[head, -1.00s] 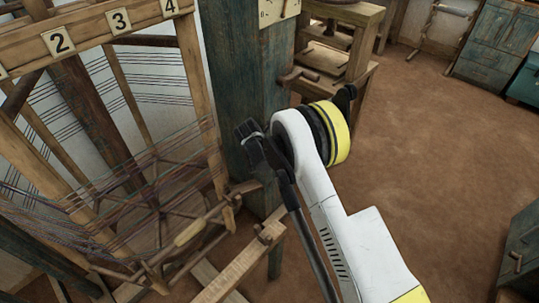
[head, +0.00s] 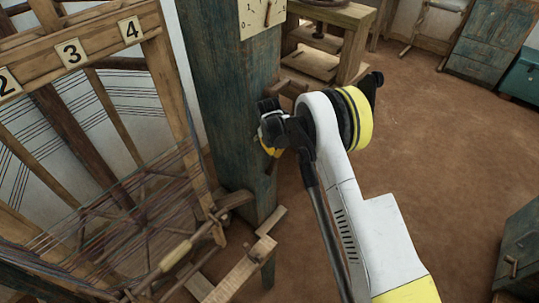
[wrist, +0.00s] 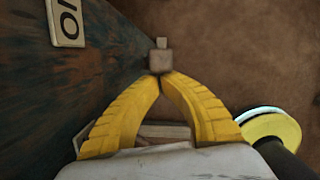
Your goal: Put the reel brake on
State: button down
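My gripper (wrist: 161,78) has two yellow fingers whose tips meet in the wrist view, with no visible gap. A small wooden block with a narrower stub (wrist: 161,58) lies just past the tips; I cannot tell whether they touch it. In the head view my gripper (head: 271,148) is beside the blue-green post (head: 230,100), partly hidden by my wrist. A wooden peg (head: 288,86) sticks out of the post above it. No part is clearly identifiable as the reel brake. A pale plate with dark marks (wrist: 66,22) is on the dark painted surface at upper left.
The wooden reel frame with numbered tags (head: 72,53) and strung threads stands at left. A wooden beam (head: 238,272) is low in front of the post. A dial plate (head: 262,15) is high on the post. A wooden stand (head: 345,40) is behind; open brown floor (head: 440,150) lies right.

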jog(key=shift+w+d+r, duration=0.15)
jog(key=shift+w+d, duration=0.1)
jog(key=shift+w, duration=0.15)
jog(key=shift+r, duration=0.1)
jog(key=v, duration=1.2)
